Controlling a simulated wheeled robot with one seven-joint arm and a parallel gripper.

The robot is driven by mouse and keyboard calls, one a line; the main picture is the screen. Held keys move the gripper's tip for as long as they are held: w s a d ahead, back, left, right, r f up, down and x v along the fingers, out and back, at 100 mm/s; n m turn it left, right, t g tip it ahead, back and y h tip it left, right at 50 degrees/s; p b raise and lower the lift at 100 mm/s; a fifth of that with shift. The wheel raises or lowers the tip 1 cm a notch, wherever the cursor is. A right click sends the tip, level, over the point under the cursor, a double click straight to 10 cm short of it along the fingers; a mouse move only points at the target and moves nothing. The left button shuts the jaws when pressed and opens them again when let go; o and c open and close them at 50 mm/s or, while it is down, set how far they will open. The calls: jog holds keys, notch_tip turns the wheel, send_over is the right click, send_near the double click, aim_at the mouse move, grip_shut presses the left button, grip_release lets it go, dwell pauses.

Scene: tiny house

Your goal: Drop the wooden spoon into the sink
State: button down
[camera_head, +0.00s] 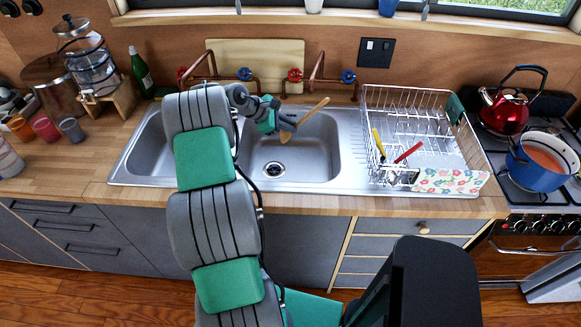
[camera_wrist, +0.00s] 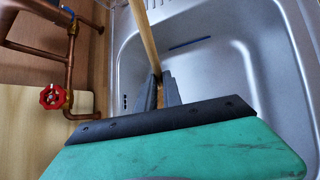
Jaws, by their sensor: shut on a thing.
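The wooden spoon (camera_head: 313,110) is held in my gripper (camera_head: 291,122) above the right basin of the metal sink (camera_head: 265,180). Its handle slants up to the right, and its rounded end hangs down at the left, over the basin. In the wrist view the spoon's pale shaft (camera_wrist: 146,42) runs up from between the two fingers of my gripper (camera_wrist: 165,85). The fingers are shut on it. The sink's basin (camera_wrist: 225,70) lies behind and to the right of the fingers. The lower end of the spoon is hidden there by my gripper.
Copper pipes with red and blue valve knobs (camera_head: 295,75) stand behind the sink, close to my gripper. A wire dish rack (camera_head: 425,125) is to the right. A red kettle (camera_head: 505,110) and a blue pot (camera_head: 540,170) are on the stove. A green bottle (camera_head: 140,75) stands at left.

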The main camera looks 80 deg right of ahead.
aim_at(290, 136)
notch_tip(290, 136, down, 5)
jog(key=b, duration=0.4)
jog(key=c, duration=1.4)
grip_release()
jog(key=shift+c, duration=0.2)
jog(key=b+v, duration=0.1)
jog(key=v, duration=0.7)
jog(key=shift+d, duration=0.1)
